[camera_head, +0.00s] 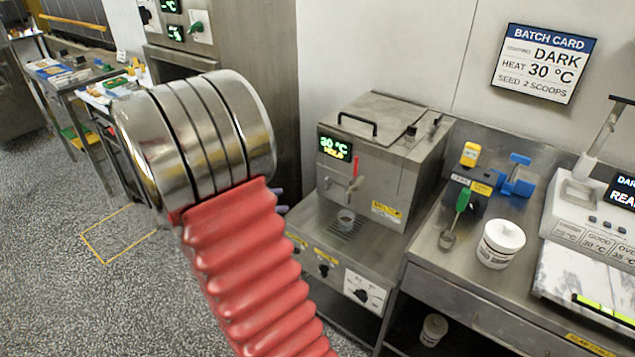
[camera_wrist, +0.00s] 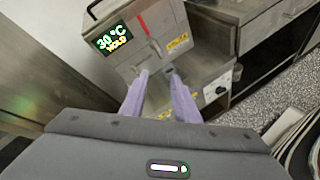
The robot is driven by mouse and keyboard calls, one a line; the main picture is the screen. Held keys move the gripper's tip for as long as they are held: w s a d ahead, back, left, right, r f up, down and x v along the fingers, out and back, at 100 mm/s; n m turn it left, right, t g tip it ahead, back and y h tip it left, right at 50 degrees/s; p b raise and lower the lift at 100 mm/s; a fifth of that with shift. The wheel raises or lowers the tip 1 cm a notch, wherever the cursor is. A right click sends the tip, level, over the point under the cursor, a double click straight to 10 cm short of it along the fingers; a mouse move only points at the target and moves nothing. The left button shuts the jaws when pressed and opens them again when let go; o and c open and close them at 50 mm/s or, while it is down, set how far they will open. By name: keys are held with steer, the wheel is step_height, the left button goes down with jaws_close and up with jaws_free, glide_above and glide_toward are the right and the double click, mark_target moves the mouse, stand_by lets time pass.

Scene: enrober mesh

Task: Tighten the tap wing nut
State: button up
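The tap (camera_head: 352,184) is on the front of the steel melter, below its green "30 °C HOLD" display, with a red upright lever (camera_head: 355,166). In the wrist view the red lever (camera_wrist: 143,25) shows above the fingertips. The wing nut is too small to tell apart from the tap. My gripper (camera_wrist: 160,78) is open, its two purple fingers apart and empty, pointing at the lower front of the melter. In the head view only bits of purple finger (camera_head: 279,200) show behind my arm, left of the tap and apart from it.
The bench at right holds a white tub (camera_head: 500,243), a green-handled scoop (camera_head: 460,205), a yellow-topped bottle (camera_head: 470,155) and a scale-like device (camera_head: 590,205). Open speckled floor (camera_head: 60,210) lies at left.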

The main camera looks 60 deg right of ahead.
steer(key=w+d+f+n+h, duration=0.2)
steer(key=d+f+n+h, duration=0.15)
steer(key=d+f, duration=0.4)
steer(key=n+t+h, duration=0.2)
steer(key=n, duration=0.4)
glide_toward(326, 182)
steer(key=a, duration=0.5)
steer(key=shift+w+d+f, duration=0.1)
steer(key=shift+w, duration=0.3)
steer(key=shift+d, duration=0.1)
steer(key=d, duration=0.4)
steer(key=s+d, duration=0.1)
steer(key=d, duration=0.4)
steer(key=s+d, duration=0.1)
steer(key=d, duration=0.3)
steer(key=shift+s+d, duration=0.1)
steer(key=shift+d, duration=0.1)
jaws_close()
